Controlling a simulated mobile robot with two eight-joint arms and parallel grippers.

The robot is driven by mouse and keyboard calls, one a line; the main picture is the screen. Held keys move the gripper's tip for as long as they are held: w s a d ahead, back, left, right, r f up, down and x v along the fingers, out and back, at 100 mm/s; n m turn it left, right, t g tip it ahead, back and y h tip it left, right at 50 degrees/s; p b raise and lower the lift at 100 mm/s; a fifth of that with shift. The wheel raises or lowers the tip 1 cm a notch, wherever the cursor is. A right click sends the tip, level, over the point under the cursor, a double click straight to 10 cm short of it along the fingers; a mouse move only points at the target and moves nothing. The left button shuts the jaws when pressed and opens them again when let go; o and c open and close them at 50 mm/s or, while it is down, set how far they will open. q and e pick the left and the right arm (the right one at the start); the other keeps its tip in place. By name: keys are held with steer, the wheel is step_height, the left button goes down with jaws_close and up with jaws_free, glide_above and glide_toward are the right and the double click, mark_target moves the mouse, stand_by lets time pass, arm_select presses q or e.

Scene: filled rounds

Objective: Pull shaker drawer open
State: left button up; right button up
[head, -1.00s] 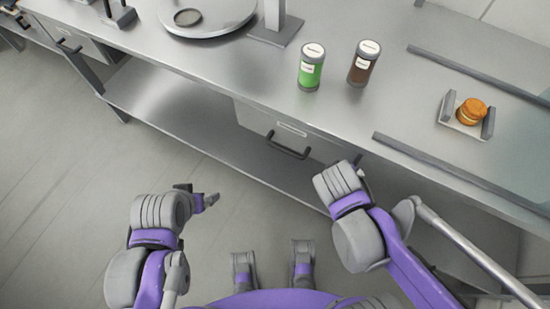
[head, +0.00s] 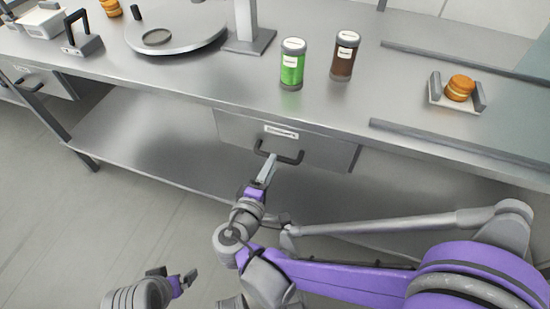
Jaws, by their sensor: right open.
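The shaker drawer (head: 320,149) is a grey metal drawer front under the counter, with a white label and a dark bar handle (head: 291,159). It looks shut. My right gripper (head: 268,167) is open, with its fingertips at the left part of the handle; I cannot tell whether they touch it. My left gripper (head: 179,282) is low at the bottom left, away from the drawer, and its fingers look apart. A green shaker (head: 292,66) and a brown shaker (head: 344,57) stand upright on the counter above the drawer.
The steel counter (head: 215,82) runs across the view, with a lower shelf (head: 140,135) beneath it. A round plate machine (head: 178,25) stands at the back left. A small tray (head: 438,98) holds a burger (head: 460,87). The floor before the drawer is open.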

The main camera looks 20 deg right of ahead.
steer(key=x, duration=0.5)
steer(key=shift+b, duration=0.35)
jaws_close()
stand_by(1.1)
